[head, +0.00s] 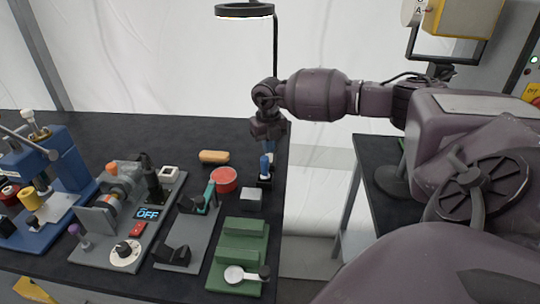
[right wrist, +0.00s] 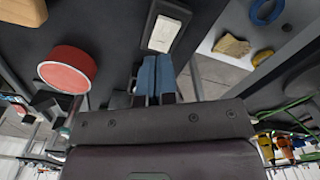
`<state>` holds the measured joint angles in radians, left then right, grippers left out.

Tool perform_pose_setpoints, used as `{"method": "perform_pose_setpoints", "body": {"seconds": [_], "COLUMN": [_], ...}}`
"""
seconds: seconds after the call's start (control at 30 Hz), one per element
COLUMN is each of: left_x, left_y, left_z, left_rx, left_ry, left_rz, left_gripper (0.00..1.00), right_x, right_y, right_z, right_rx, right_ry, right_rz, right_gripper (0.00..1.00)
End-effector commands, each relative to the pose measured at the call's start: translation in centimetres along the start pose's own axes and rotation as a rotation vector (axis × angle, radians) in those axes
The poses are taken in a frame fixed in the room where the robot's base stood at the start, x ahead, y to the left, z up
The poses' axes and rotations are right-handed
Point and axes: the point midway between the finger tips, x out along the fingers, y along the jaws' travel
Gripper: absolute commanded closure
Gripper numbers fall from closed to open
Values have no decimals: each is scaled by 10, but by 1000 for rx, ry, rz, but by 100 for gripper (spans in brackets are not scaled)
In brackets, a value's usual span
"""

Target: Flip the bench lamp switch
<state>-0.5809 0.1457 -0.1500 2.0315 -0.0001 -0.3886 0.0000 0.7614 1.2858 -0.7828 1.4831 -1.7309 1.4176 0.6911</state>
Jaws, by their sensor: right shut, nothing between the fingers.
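The bench lamp (head: 244,10) is a black ring head on a thin dark pole above the bench's right end. My left gripper is out of view.
A red disc (head: 224,180) and a tan block (head: 214,157) lie left of my right gripper. A grey block (head: 251,198) and a green stepped fixture (head: 240,254) are nearer. Several devices crowd the bench's left. A gap separates the bench from another table (head: 364,176).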

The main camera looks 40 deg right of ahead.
Motion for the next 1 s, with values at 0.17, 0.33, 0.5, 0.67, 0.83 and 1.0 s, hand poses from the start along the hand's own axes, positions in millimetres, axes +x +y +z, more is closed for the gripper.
{"method": "perform_pose_setpoints", "body": {"seconds": [0.17, 0.33, 0.5, 0.67, 0.83, 1.0], "left_x": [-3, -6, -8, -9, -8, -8], "left_y": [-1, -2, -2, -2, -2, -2], "left_z": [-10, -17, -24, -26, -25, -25], "left_rx": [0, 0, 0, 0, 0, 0], "left_ry": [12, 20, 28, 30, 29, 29], "left_rz": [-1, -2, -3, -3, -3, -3], "left_gripper": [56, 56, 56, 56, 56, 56], "right_x": [-14, -25, -36, -38, -37, -37], "right_y": [0, 0, 0, 0, 0, 0], "right_z": [0, 0, 0, 0, 0, 0], "right_rx": [0, 0, 0, -1, 0, 0], "right_ry": [-2, -2, -1, 1, 1, 1], "right_rz": [1, 2, 2, 1, 0, 0], "right_gripper": [100, 100, 100, 100, 100, 100]}}
